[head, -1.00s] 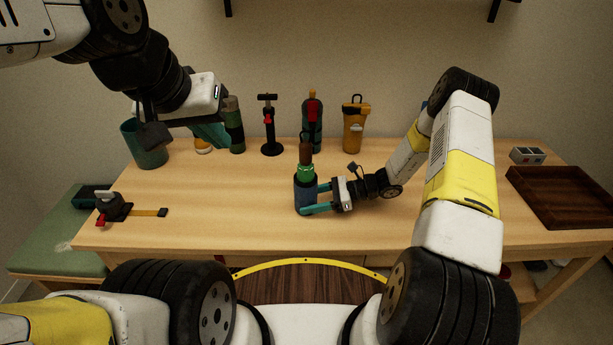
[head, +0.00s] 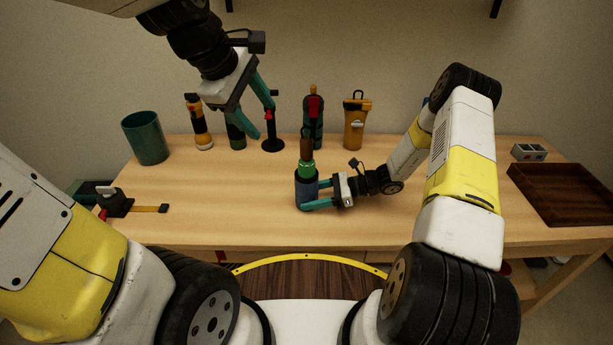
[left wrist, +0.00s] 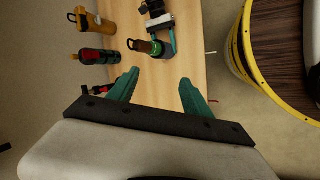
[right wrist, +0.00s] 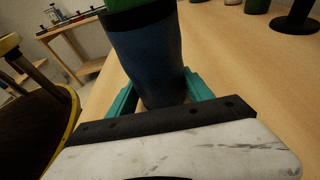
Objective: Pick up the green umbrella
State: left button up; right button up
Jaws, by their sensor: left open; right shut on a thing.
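The green umbrella (head: 306,169) is folded, with a brown handle on top. It stands upright in a dark blue cylindrical sleeve (head: 305,193) on the table, and its lower part is hidden. My right gripper (head: 308,195) is shut on the blue sleeve low down. In the right wrist view the sleeve (right wrist: 147,55) fills the space between the fingers, with green above it. My left gripper (head: 262,120) is open and empty, above and to the left of the umbrella, well apart from it. In the left wrist view the umbrella (left wrist: 152,47) lies beyond the open fingers.
Along the back stand a teal cup (head: 146,138), a yellow-black flashlight (head: 198,122), a dark green cylinder (head: 236,138), a black stand (head: 272,146), a red-and-teal bottle (head: 314,125) and a yellow flask (head: 355,122). A brown tray (head: 565,195) is right. The front middle is clear.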

aim_at(306, 150)
pick_arm(q)
jog(key=w+d+f+n, duration=0.3)
jog(key=w+f+n, duration=0.1)
jog(key=f+n, duration=0.1)
jog(key=w+d+f+n, duration=0.3)
jog(key=w+f+n, duration=0.1)
jog(key=f, duration=0.3)
jog(key=w+d+f+n+g+y, duration=0.1)
jog(key=w+d+f+n, duration=0.2)
jog(key=w+f+n, duration=0.2)
jog(key=shift+d+f+n, duration=0.25)
jog(key=shift+f+n, duration=0.05)
jog(key=shift+f, duration=0.4)
grip_shut()
